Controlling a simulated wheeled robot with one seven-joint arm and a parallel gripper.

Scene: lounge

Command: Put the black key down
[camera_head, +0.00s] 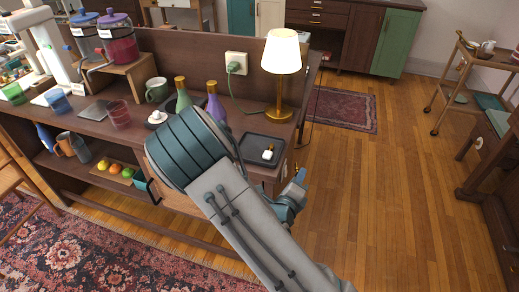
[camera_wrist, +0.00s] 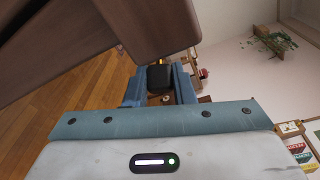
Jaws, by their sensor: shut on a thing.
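My gripper (camera_wrist: 158,90) is shut on the black key (camera_wrist: 158,77) in the wrist view. The key is a small dark block between the two blue fingers, with a bit of yellow at its far side. In the head view my gripper (camera_head: 299,176) is beside the right end of the wooden sideboard (camera_head: 245,100), partly hidden by my arm. The key cannot be made out clearly there. In the wrist view, brown wood (camera_wrist: 150,20) fills the area just beyond the fingers; I cannot tell whether the key touches it.
A dark tray (camera_head: 248,151) with a small white-topped item (camera_head: 268,153) lies on the sideboard near its right end. A lit lamp (camera_head: 281,55), a purple bottle (camera_head: 215,105) and a green bottle (camera_head: 183,98) stand behind it. Wooden floor (camera_head: 365,190) to the right is open.

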